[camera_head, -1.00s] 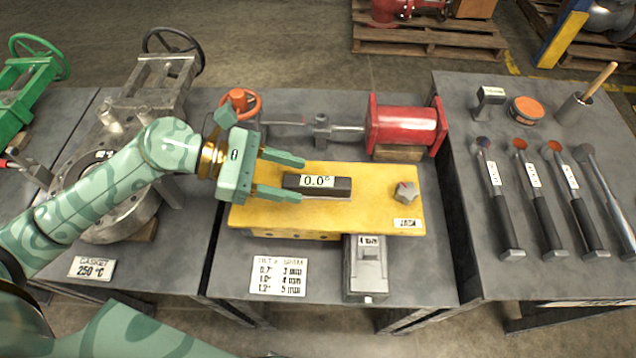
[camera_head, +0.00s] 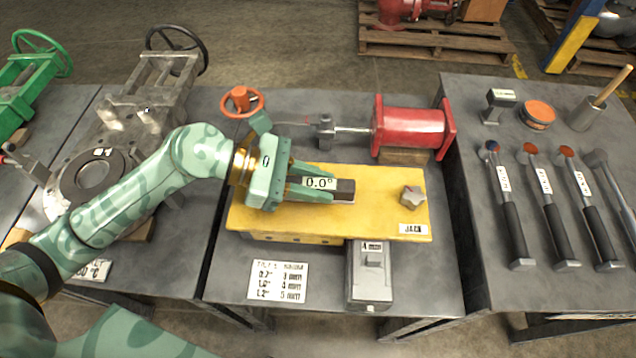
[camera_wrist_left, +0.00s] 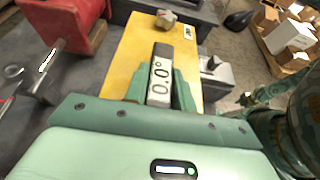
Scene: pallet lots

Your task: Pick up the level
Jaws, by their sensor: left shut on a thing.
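The level is a dark bar (camera_head: 345,186) with a white display reading 0.0°. It lies along the yellow plate (camera_head: 380,218) in the head view. The level also shows between the fingers in the left wrist view (camera_wrist_left: 162,62). My left gripper (camera_head: 315,188) has come in from the left. Its two green fingers are shut on the level's near end, one on each side. The far end of the level sticks out beyond the fingertips. I cannot tell any gap between the level and the plate. My right gripper is not in view.
A star-shaped knob (camera_head: 412,196) stands on the plate's right part, beside a JACK label. A red cylinder (camera_head: 412,127) lies behind the plate. A grey box (camera_head: 369,280) stands in front. Several long-handled tools lie on the right table (camera_head: 470,240).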

